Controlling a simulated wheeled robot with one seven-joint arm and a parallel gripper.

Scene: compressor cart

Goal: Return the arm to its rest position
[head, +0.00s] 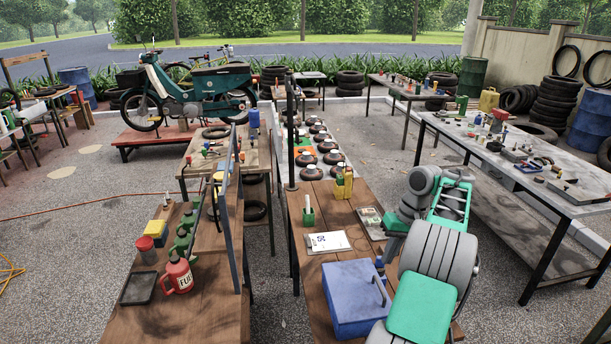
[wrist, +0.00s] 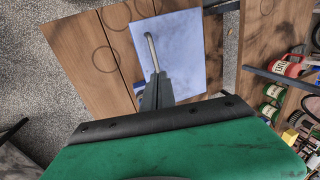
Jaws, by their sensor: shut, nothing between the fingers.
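My arm (head: 440,250), grey with green panels, is bent over the right side of the near wooden bench. My gripper (wrist: 156,78) shows in the wrist view as dark fingers closed together, with nothing between them. It points toward the blue box (head: 350,300), which also shows in the wrist view (wrist: 183,55). The box's grey handle (wrist: 151,48) appears just beyond the fingertips; I cannot tell the gap between them. In the head view the arm covers part of the box's right side, and the fingers cannot be made out clearly.
A red fuel can (head: 177,274) stands on the left bench. A long grey table (head: 540,190) stands at right, with open gravel between.

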